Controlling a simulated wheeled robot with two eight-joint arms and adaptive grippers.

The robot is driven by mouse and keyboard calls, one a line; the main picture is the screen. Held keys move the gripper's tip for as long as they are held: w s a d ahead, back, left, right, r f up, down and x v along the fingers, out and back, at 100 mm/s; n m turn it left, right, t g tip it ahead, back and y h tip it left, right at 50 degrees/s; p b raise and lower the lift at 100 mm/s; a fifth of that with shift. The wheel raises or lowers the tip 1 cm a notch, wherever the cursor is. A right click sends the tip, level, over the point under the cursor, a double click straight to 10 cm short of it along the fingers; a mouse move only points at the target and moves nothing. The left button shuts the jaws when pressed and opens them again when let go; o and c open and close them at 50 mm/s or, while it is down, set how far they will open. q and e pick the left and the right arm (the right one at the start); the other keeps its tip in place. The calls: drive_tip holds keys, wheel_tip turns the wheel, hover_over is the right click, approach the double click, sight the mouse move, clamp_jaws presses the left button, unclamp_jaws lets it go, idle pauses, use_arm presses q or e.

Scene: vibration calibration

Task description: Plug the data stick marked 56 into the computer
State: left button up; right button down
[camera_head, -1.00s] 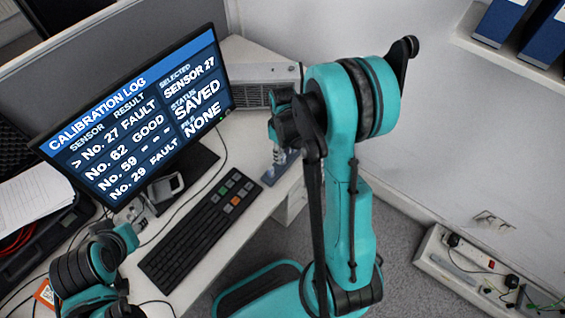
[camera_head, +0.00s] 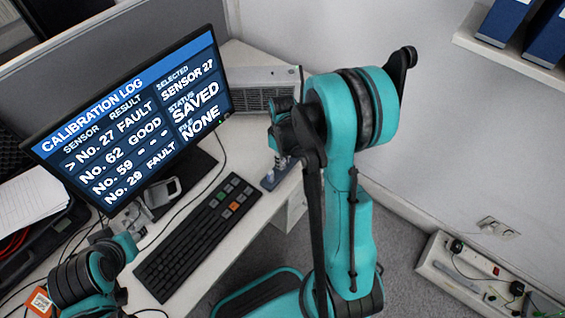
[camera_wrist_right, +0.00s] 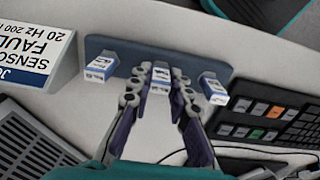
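Three white-and-blue data sticks stand in a row on a grey-blue holder (camera_wrist_right: 125,52) in the right wrist view: the left stick (camera_wrist_right: 102,67), the middle stick (camera_wrist_right: 159,80) and the right stick (camera_wrist_right: 213,88). Their numbers are too small to read. My right gripper (camera_wrist_right: 161,73) has its fingers on both sides of the middle stick; whether they press on it is unclear. In the head view my right gripper (camera_head: 281,150) is just over the holder (camera_head: 277,176). A grey vented box (camera_head: 262,88), likely the computer, is behind it.
The monitor (camera_head: 135,115) shows a calibration log with sensor 27 selected, status saved. A dark keyboard (camera_head: 195,240) lies in front of it. A white sign (camera_wrist_right: 36,48) reading sensor fault stands beside the holder. A small grey device (camera_head: 162,190) sits by the monitor.

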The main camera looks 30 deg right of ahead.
drive_tip(key=shift+r+p, duration=0.3)
drive_tip(key=shift+r, duration=0.45)
idle(1.0)
drive_tip(key=shift+r+p, duration=1.3)
drive_tip(key=shift+r, duration=0.5)
drive_tip(key=w+d+r+n+p, duration=0.2)
drive_tip(key=w+d+r+p, duration=0.2)
drive_tip(key=w, duration=0.5)
drive_tip(key=w+d+r+n+p, duration=0.3)
drive_tip(key=w+d+r+p, duration=0.1)
drive_tip(key=w, duration=0.6)
drive_tip(key=w+d+r+n+p, duration=0.3)
drive_tip(key=w+r+p, duration=0.3)
drive_tip(key=w, duration=0.4)
drive_tip(key=shift+d+r, duration=0.6)
drive_tip(key=shift+d, duration=0.1)
wheel_tip(320, 180, down, 2)
drive_tip(key=shift+w+d+b, duration=0.1)
drive_tip(key=shift+w+b, duration=0.05)
drive_tip(key=shift+b, duration=0.4)
drive_tip(key=shift+f+b, duration=0.45)
drive_tip(key=shift+f, duration=0.4)
